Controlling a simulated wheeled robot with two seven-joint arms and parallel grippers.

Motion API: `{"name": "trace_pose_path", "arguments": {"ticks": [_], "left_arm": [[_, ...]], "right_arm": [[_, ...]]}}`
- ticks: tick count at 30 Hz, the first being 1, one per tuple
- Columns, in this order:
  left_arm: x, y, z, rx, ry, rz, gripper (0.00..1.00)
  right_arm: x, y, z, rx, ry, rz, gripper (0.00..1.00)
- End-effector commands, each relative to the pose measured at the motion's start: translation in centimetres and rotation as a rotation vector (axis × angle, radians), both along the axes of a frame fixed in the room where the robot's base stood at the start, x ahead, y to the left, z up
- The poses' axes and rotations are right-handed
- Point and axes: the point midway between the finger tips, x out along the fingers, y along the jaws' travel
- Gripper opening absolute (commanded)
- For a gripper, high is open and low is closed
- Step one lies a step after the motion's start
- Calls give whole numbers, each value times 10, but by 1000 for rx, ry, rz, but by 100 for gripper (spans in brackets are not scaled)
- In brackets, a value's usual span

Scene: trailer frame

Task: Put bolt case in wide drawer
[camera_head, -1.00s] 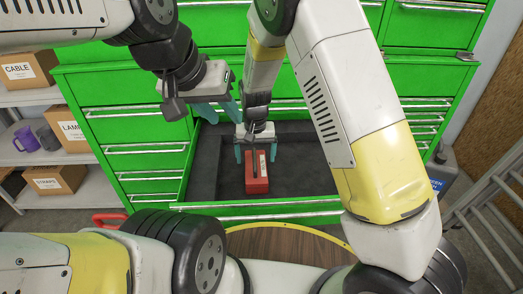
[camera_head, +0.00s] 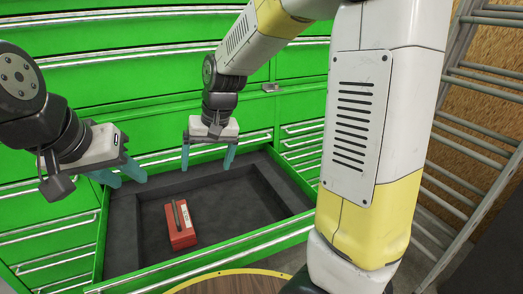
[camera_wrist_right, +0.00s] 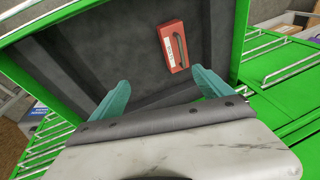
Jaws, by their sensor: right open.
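The bolt case is a red box (camera_head: 181,225) with a dark handle and a white label. It lies on the dark floor of the open wide drawer (camera_head: 200,262), toward its left front part. It also shows in the right wrist view (camera_wrist_right: 173,46), beyond the fingertips. My right gripper (camera_head: 207,168) is open and empty above the drawer's back part, clear of the case. It also shows in the right wrist view (camera_wrist_right: 158,84). My left gripper (camera_head: 126,180) hangs at the drawer's left back corner, its teal fingers apart with nothing between them.
The green cabinet (camera_head: 150,90) has several shut drawers around the open one. A ladder (camera_head: 470,130) leans at the right by a chipboard wall. A round wooden top (camera_head: 230,284) with a yellow edge is in front. The drawer's right part is empty.

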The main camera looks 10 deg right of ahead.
Motion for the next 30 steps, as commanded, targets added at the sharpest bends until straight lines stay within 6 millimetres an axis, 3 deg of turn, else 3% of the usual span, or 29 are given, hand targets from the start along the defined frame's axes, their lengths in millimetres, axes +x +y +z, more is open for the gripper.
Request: {"name": "trace_pose_path", "arguments": {"ticks": [1,6,13,20,30], "left_arm": [[0,0,0,0,0,0,36],[0,0,0,0,0,0,36],[0,0,0,0,0,0,36],[0,0,0,0,0,0,36],[0,0,0,0,0,0,36]], "right_arm": [[-11,-18,18,24,-28,-14,90],[-54,-68,59,59,-121,-39,90],[-117,-117,86,32,-255,-75,90],[-150,-136,89,-12,-325,-96,90],[-154,-138,89,-19,-330,-97,90]]}}
